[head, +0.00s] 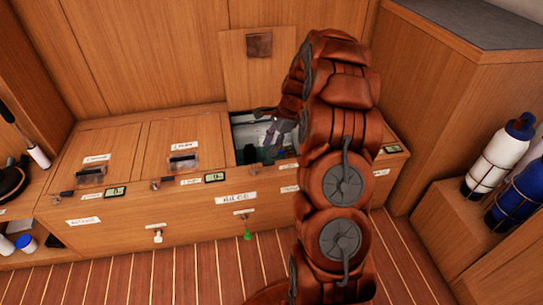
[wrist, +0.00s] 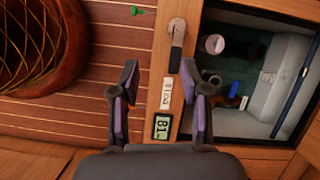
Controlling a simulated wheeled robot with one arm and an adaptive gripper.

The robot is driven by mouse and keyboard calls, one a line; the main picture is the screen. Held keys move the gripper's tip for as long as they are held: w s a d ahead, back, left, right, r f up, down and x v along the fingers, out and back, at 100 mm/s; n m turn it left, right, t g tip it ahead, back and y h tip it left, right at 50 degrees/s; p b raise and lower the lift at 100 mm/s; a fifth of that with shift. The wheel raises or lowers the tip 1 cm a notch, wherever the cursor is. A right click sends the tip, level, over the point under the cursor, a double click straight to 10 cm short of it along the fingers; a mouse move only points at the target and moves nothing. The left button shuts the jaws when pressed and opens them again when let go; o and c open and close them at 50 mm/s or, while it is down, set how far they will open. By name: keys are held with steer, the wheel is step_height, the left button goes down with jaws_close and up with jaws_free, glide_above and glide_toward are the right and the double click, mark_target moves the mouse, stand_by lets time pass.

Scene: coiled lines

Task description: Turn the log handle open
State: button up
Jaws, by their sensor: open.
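A pale metal turning handle (wrist: 177,32) sits on the wooden rim beside an open locker compartment (wrist: 265,100). A small label (wrist: 167,92) is on the same strip, but I cannot read whether it says log. My gripper (wrist: 160,68) is open and empty, its two purple-padded fingers apart over the rim. The handle is ahead of the fingertips, not between them. In the head view my gripper (head: 273,127) is at the open compartment, partly hidden by my arm. Similar dark handles (head: 67,193) and (head: 156,183) are on the bench front edge further left.
The raised wooden lid (head: 258,70) stands behind the opening. Two closed lids (head: 95,157) and (head: 184,150) are to its left. A small display (wrist: 162,126) is beside the rim label. Bottles (head: 497,155) stand at right.

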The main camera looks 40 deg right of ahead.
mark_target(269, 163)
steer(key=f, duration=0.3)
steer(key=w+d+f+m+b, duration=0.1)
steer(key=f, duration=0.2)
steer(key=w+f+m, duration=0.1)
steer(key=f, duration=0.2)
steer(key=shift+d+t+b, duration=0.2)
steer(key=shift+t+b, duration=0.1)
steer(key=shift+b, duration=0.1)
steer(key=shift+w, duration=0.1)
jaws_close()
stand_by(0.4)
